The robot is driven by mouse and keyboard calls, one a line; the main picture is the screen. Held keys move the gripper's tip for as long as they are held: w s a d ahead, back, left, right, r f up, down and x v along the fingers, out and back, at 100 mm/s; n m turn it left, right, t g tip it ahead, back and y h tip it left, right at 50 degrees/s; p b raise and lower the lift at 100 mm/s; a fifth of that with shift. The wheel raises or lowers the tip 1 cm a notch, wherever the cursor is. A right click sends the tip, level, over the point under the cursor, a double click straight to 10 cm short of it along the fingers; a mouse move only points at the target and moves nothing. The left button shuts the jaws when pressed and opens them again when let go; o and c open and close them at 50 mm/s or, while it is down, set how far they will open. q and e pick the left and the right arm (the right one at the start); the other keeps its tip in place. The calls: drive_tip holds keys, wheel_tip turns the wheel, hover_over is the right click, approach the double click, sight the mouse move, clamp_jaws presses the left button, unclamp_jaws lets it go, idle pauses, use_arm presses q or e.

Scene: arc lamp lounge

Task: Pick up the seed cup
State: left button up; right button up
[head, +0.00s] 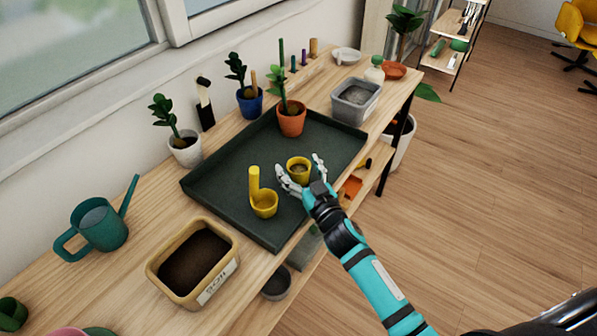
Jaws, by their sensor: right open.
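The seed cup is most likely the small yellow cup (299,165) with brownish contents, upright on the dark green tray (228,168). My right gripper (300,170) reaches in from the lower right. Its jaws are open, with one finger at the cup's left side and the other at its right. I cannot tell whether either finger touches the cup. The cup's near lower side is partly hidden by the gripper. My left gripper is not in view.
A yellow scoop (263,205) with an upright handle is close by on the tray. A potted plant (291,120) stands at the tray's back, a grey tub (355,100) at its right. A soil box (195,262) and watering can (100,228) are at left.

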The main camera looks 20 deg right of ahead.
drive_tip(key=shift+w, duration=0.35)
drive_tip(key=shift+c, duration=0.4)
drive_tip(key=c, duration=1.1)
drive_tip(key=shift+c, duration=0.6)
drive_tip(key=shift+r, duration=0.15)
